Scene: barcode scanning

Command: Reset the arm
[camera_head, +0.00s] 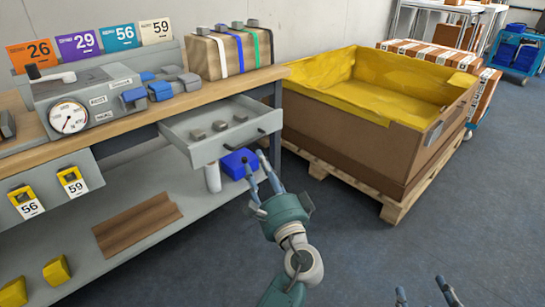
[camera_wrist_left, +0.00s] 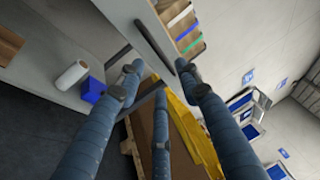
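My left gripper (camera_head: 254,160) reaches up from the bottom middle in the head view, just in front of the open grey drawer (camera_head: 195,152) under the workbench. Its fingers are spread with nothing between them, and the left wrist view also shows the spread fingers (camera_wrist_left: 158,72). A dark bar (camera_wrist_left: 153,45), apparently the drawer's handle, lies just beyond the fingertips; I cannot tell whether they touch. Several small grey items (camera_head: 219,125) lie in the drawer. My right gripper (camera_head: 421,288) shows only its fingertips at the bottom right edge. They are apart, with nothing seen between them.
The workbench (camera_head: 130,137) carries a scale with a dial (camera_head: 69,118) and a striped carton (camera_head: 203,57). A blue box (camera_head: 238,163) sits on the lower shelf. A large yellow-lined crate (camera_head: 345,132) stands on a pallet to the right. The floor right of my left arm is clear.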

